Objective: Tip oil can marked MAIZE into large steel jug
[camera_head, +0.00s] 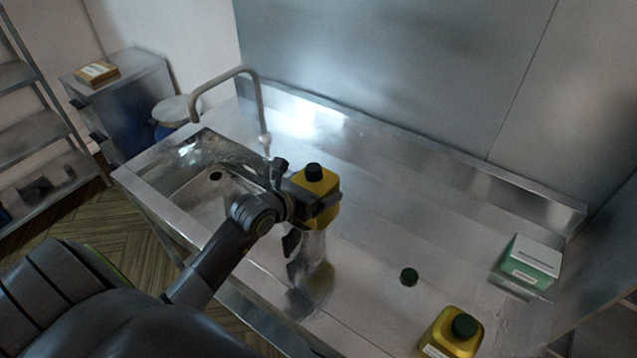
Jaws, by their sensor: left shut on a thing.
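My left gripper (312,205) is shut on a yellow can (320,184) with a black cap, held above the steel counter. The can looks roughly upright; no lettering shows on it. A shiny steel vessel with a dark handle, seemingly the steel jug (313,248), shows just below the can. Its top is hidden by the can and gripper, so I cannot tell whether they touch. A second yellow can (447,338) with a dark green cap stands at the front right, its label cut off and unreadable. My right gripper is not in view.
The steel counter (400,215) is clear in the middle and back. A loose dark green cap (408,276) lies right of the jug. A green and white box (531,262) stands at the right. A sink (205,180) with a tall tap (225,78) is at the left.

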